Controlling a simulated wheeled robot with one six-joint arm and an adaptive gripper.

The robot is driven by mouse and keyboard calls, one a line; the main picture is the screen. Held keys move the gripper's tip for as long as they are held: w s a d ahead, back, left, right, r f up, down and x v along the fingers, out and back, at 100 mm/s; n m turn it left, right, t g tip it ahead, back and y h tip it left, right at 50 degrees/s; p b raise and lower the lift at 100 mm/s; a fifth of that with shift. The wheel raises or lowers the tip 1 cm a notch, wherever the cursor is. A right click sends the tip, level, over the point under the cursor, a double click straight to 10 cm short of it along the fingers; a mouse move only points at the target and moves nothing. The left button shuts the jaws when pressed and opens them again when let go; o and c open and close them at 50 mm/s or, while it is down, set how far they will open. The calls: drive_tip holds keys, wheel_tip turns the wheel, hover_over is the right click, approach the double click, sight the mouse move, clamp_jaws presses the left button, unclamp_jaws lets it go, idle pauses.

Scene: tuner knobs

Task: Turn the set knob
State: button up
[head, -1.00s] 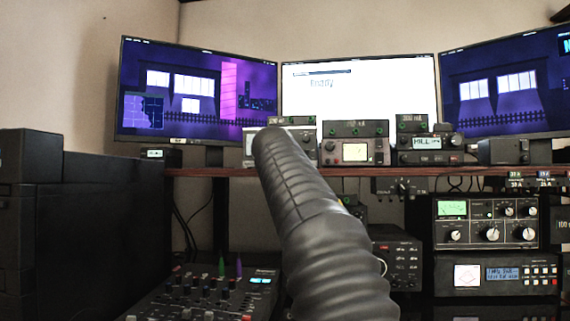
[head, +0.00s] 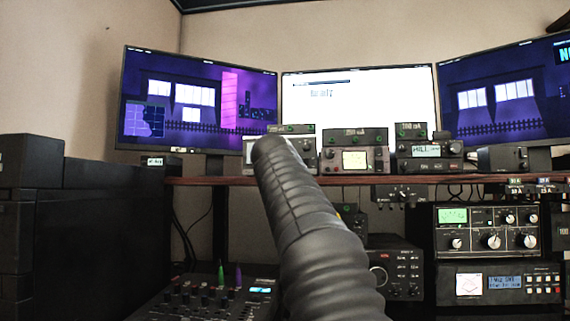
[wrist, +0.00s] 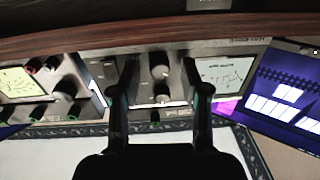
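In the wrist view, which looks upside down, my gripper (wrist: 160,80) is open, with one dark finger on each side of a grey panel. A round silver knob (wrist: 160,72) lies between the fingers, with a visible gap on both sides. A smaller knob (wrist: 162,100) is also between them. The labels are too small to read, so I cannot tell which is the set knob.
Other units stand close by on the wooden shelf (head: 220,181), including one with a lit meter (head: 355,161) and one with a text display (head: 427,151). Monitors (head: 360,105) stand behind. Below are a mixer (head: 205,300) and stacked radio gear (head: 487,228).

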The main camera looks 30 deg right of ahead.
drive_tip(key=v, duration=1.2)
idle(0.6)
